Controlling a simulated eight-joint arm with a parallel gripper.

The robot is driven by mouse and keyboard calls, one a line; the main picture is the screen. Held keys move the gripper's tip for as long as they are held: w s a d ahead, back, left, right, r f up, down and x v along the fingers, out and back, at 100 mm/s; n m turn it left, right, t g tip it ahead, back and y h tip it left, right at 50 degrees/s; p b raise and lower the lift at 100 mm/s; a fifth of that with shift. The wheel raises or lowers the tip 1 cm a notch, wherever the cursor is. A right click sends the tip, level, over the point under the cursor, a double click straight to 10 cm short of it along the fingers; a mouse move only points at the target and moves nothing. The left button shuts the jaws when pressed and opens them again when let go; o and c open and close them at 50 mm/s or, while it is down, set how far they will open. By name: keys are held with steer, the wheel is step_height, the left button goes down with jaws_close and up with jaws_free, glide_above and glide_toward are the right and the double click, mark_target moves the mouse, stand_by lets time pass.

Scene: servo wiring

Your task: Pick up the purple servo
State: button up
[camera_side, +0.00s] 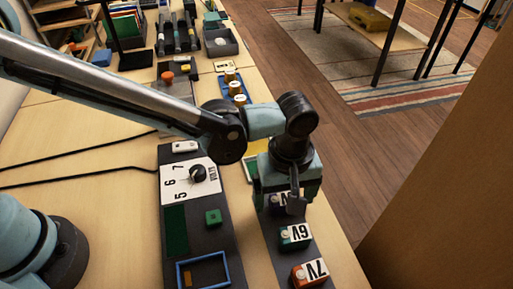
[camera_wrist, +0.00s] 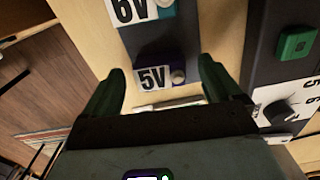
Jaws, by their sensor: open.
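The purple servo (camera_wrist: 177,66) has a white "5V" label and a pale round horn, and sits on a dark strip. In the side view its label (camera_side: 279,198) shows only in part, because my gripper covers most of it. My gripper (camera_side: 278,204) is above that servo, pointing down. In the wrist view my gripper (camera_wrist: 161,72) is open, with one green finger on each side of the servo and visible gaps. I cannot tell how far down the fingers reach.
A teal "6V" servo (camera_side: 294,237) and an orange-red "7V" servo (camera_side: 310,273) stand in the same row, nearer the side camera. To the left is a dark panel with a volts dial (camera_side: 198,174), a green button (camera_side: 213,217) and a blue-framed tray (camera_side: 179,275).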

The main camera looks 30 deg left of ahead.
steer(key=shift+f, duration=0.25)
steer(key=c, duration=1.2)
steer(key=shift+o, duration=0.2)
steer(key=shift+r, duration=0.15)
